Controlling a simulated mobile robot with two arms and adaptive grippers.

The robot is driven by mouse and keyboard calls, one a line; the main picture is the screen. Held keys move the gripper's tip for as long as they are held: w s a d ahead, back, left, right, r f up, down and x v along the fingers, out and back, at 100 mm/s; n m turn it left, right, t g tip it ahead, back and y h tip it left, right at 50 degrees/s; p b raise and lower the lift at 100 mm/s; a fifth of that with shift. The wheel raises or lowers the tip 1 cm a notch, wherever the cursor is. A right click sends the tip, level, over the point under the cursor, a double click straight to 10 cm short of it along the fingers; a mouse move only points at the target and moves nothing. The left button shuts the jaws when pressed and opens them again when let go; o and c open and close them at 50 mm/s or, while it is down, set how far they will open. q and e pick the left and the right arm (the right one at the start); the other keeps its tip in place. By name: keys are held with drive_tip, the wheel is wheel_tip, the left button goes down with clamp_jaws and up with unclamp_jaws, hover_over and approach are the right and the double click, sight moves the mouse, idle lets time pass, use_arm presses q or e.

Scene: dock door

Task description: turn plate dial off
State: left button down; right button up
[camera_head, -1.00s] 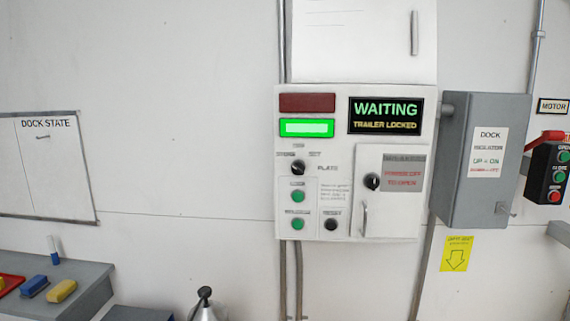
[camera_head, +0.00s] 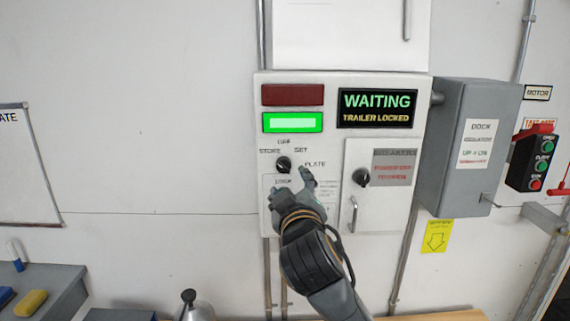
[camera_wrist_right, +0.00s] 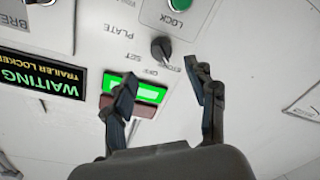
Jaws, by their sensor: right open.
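The plate dial (camera_head: 283,164) is a small black knob on the white control panel (camera_head: 330,84), with labels OFF, SET and STORE around it and PLATE beside it. I cannot tell for sure which label it points at. My right gripper (camera_head: 290,187) is just below the dial in the head view, fingers toward the panel. In the right wrist view the dial (camera_wrist_right: 161,48) lies beyond the two spread fingertips of the right gripper (camera_wrist_right: 163,85), apart from them. The gripper is open and empty. My left gripper is not in view.
A small door with another black knob (camera_head: 361,177) and a handle is right of the dial. My right gripper hides the lower buttons. A grey box (camera_head: 470,150) stands out from the wall farther right. A lit green lamp (camera_head: 292,122) and WAITING display (camera_head: 377,108) are above.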

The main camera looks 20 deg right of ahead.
sight(285, 170)
drive_tip(key=p+x, duration=0.2)
drive_tip(key=x, duration=0.4)
drive_tip(key=shift+w+r, duration=0.1)
drive_tip(key=shift+w, duration=0.2)
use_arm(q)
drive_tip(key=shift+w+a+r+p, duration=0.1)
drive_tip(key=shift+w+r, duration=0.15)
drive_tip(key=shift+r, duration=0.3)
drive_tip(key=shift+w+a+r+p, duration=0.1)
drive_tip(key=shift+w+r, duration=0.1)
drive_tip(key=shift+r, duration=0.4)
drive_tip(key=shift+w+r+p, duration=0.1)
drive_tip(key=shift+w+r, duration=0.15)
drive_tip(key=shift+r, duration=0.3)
use_arm(e)
drive_tip(key=shift+w+d, duration=0.1)
drive_tip(key=shift+w, duration=0.55)
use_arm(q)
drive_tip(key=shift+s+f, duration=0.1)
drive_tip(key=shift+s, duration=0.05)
use_arm(e)
drive_tip(key=c, duration=1.2)
